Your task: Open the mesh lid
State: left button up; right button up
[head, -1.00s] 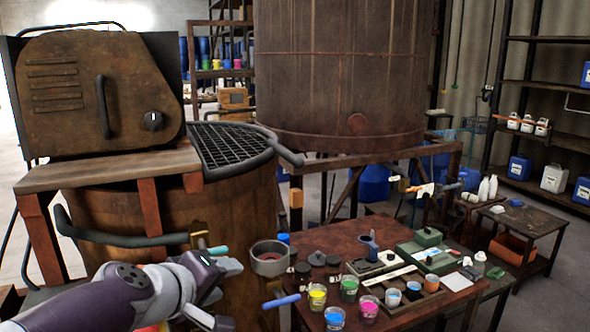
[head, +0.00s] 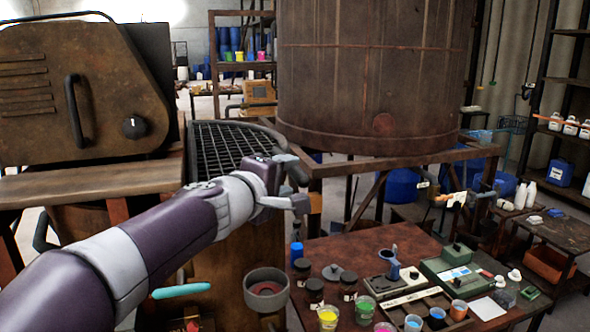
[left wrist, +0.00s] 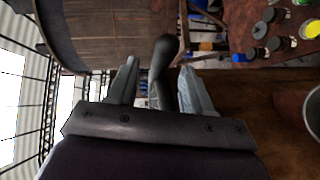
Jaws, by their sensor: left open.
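The mesh lid (head: 222,140) is a dark wire grid with a rounded rim, lying flat over the wooden vat (head: 225,265) beside a plank top. Its dark handle sticks out at the right front and is largely hidden by my left gripper (head: 294,182) in the head view. In the left wrist view the rounded handle end (left wrist: 164,58) shows between the two grey fingers of my left gripper (left wrist: 160,82). The fingers are open, on either side of the handle, with a gap beside it. My right gripper is out of view.
A rusty housing (head: 75,90) with a handle and knob stands left of the lid. A large rusty tank (head: 370,80) stands behind. The reddish table (head: 340,245) on the right holds paint cups and instruments. A round grey pot (head: 267,290) is below my arm.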

aim_at(291, 174)
pick_arm(q)
jog(key=x, duration=0.4)
jog(key=shift+w+d+f, duration=0.15)
jog(key=shift+w+f, duration=0.1)
jog(key=shift+w, duration=0.1)
jog(key=shift+s+r, duration=0.2)
jog(key=shift+s, duration=0.1)
jog(key=shift+w+f, duration=0.1)
jog(key=shift+w, duration=0.15)
jog(key=shift+w+f, duration=0.1)
jog(key=shift+w, duration=0.05)
grip_shut()
jog(key=shift+r+b, duration=0.4)
jog(key=shift+b, duration=0.15)
jog(key=s+a+r+n+t+b, duration=0.2)
jog(key=a+r+n+t+b, duration=0.2)
jog(key=a+r+n+b, duration=0.2)
jog(key=s+a+r+n+t+b, duration=0.2)
jog(key=a+r+n+t+b, duration=0.2)
jog(key=a+r+b, duration=0.4)
jog(key=shift+s+a+r+n+t+y, duration=0.15)
jog(key=shift+s+r+n+t+y, duration=0.25)
jog(key=shift+r+n, duration=0.6)
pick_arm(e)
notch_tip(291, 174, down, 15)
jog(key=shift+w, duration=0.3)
pick_arm(q)
jog(key=shift+r, duration=0.1)
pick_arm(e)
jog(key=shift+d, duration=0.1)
